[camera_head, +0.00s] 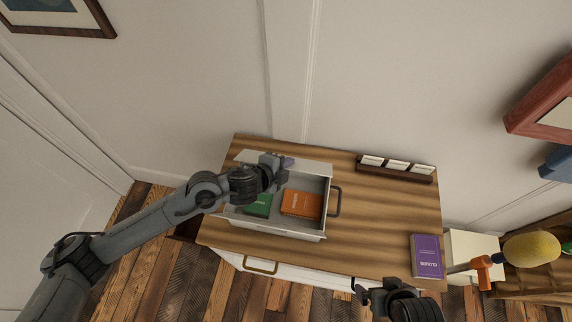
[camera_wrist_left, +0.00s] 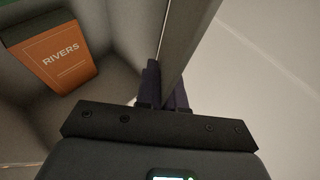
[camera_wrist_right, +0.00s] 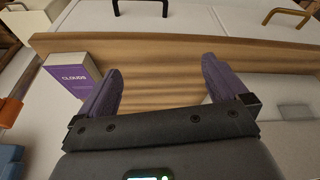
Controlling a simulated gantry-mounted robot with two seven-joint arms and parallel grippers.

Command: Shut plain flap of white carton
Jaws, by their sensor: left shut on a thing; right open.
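The white carton (camera_head: 325,208) stands open on the wooden top, with a green book (camera_head: 258,205) and an orange book (camera_head: 301,204) inside. A plain pale flap (camera_head: 315,168) stands up along its far side. My left gripper (camera_head: 286,162) is at this flap. In the left wrist view its dark fingers are shut on the panel's edge (camera_wrist_left: 186,45), and the orange RIVERS book (camera_wrist_left: 62,55) lies inside to the left. The arm hides part of the flap and the carton's left side. My right gripper (camera_wrist_right: 160,90) is open and empty near the top's front edge.
A purple CLOUDS book (camera_head: 427,256) lies at the right end of the wooden top (camera_head: 385,215). A dark rack with white cards (camera_head: 397,167) stands at the back. A dark handle (camera_head: 337,201) is on the carton's right side. Bare wood lies between carton and book.

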